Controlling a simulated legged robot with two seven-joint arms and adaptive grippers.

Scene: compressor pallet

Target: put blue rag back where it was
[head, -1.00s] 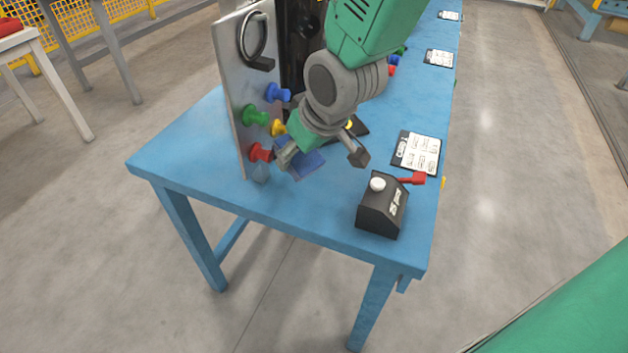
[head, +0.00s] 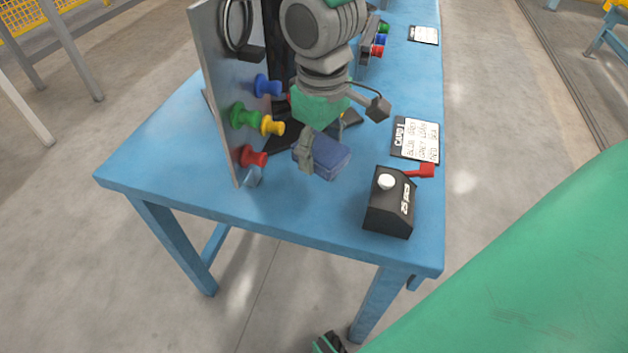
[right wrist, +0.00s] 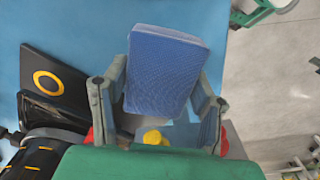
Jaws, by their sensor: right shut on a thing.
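The blue rag (head: 324,157) is a folded block-like piece, held over the near part of the blue table (head: 150,180). My right gripper (head: 342,132) has its fingers on either side of it. In the right wrist view the rag (right wrist: 166,68) sits between the two grey fingers (right wrist: 162,88). The rag is to the right of an upright metal panel (head: 212,75) with blue, green, yellow and red pegs (head: 253,156). I cannot tell whether the rag touches the table. My left gripper cannot be made out.
A black box (head: 390,205) with a white button and red lever stands at the table's near right. A printed card (head: 417,140) lies behind it. A black ring (head: 235,25) hangs on the panel.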

